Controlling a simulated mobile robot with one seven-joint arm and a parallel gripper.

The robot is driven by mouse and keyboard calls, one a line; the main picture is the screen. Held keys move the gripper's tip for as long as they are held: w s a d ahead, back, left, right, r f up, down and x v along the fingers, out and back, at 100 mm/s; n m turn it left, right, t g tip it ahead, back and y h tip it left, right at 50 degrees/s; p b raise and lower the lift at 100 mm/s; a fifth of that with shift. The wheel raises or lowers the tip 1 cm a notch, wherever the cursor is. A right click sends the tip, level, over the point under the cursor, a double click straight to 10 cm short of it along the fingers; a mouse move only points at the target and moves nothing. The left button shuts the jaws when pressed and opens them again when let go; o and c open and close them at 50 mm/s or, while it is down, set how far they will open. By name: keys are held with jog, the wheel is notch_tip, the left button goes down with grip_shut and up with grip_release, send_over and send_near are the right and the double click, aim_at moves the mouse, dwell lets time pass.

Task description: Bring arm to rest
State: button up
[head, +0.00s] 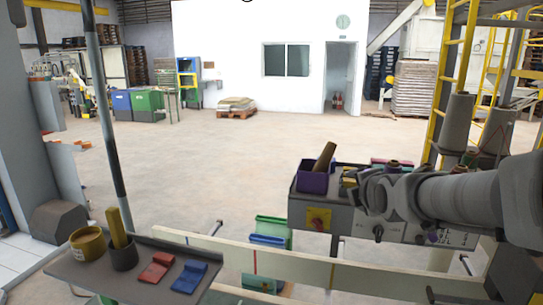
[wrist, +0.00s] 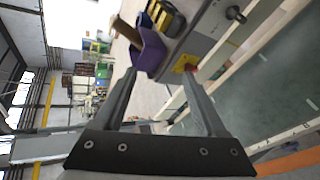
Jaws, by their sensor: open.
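My arm reaches in from the right in the head view, held roughly level, with its wrist (head: 375,193) in front of the grey control box (head: 298,212). In the wrist view my gripper (wrist: 159,76) is open, its two fingers wide apart with nothing between them. Beyond the fingertips is a purple bin (wrist: 151,54) with a brown stick in it, apart from the fingers as far as I can tell. The same purple bin (head: 313,178) stands on the control box in the head view, left of my wrist. My fingers are hard to make out there.
A grey shelf (head: 95,270) at front left holds a mustard cup (head: 88,243), a dark cup (head: 123,256) with a yellow stick, a red item (head: 157,268) and a blue item (head: 189,278). A pale rail (head: 300,262) crosses the front. Open floor lies beyond.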

jog(key=s+a+f+m+g, duration=0.1)
jog(key=s+f+m+g, duration=0.1)
jog(key=s+m, duration=0.5)
jog(key=s+a+f+m+g, duration=0.2)
jog(key=s+m, duration=0.5)
jog(key=s, duration=0.4)
jog(key=s+a+f+m+g, duration=0.1)
jog(key=s+f+m+g, duration=0.2)
jog(key=s+m, duration=0.3)
jog(key=s, duration=0.3)
jog(key=shift+s+a+m, duration=0.3)
jog(key=shift+s+m, duration=0.05)
jog(key=shift+m, duration=0.05)
